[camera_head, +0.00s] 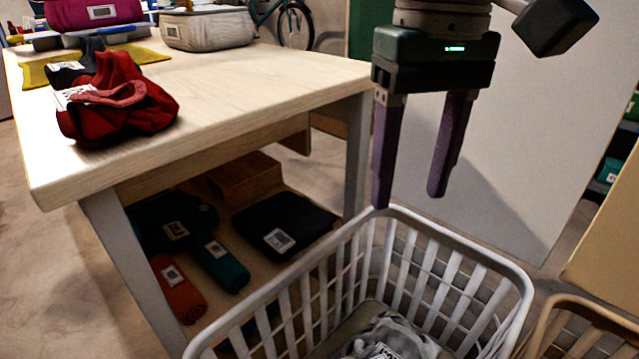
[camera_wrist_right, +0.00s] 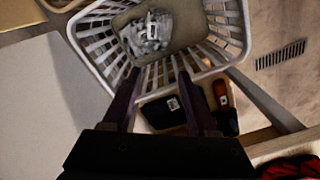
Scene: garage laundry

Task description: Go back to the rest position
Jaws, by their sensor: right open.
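My right gripper (camera_head: 411,200) is open and empty above the back rim of a white laundry basket (camera_head: 452,241). Its two dark fingers point down and stand apart. In the right wrist view the fingers of my right gripper (camera_wrist_right: 156,75) reach over the basket (camera_wrist_right: 88,52). A grey and white cloth with a label (camera_head: 388,340) lies in the basket, and it also shows in the right wrist view (camera_wrist_right: 150,33). My left gripper is in neither view.
A wooden table (camera_head: 240,85) at left bears a red cloth item (camera_head: 125,105), a yellow cloth (camera_head: 40,72) and a grey fabric bin (camera_head: 208,30). Its lower shelf holds a dark folded item (camera_head: 285,222) and rolled cloths. A tan basket (camera_head: 575,310) stands at right.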

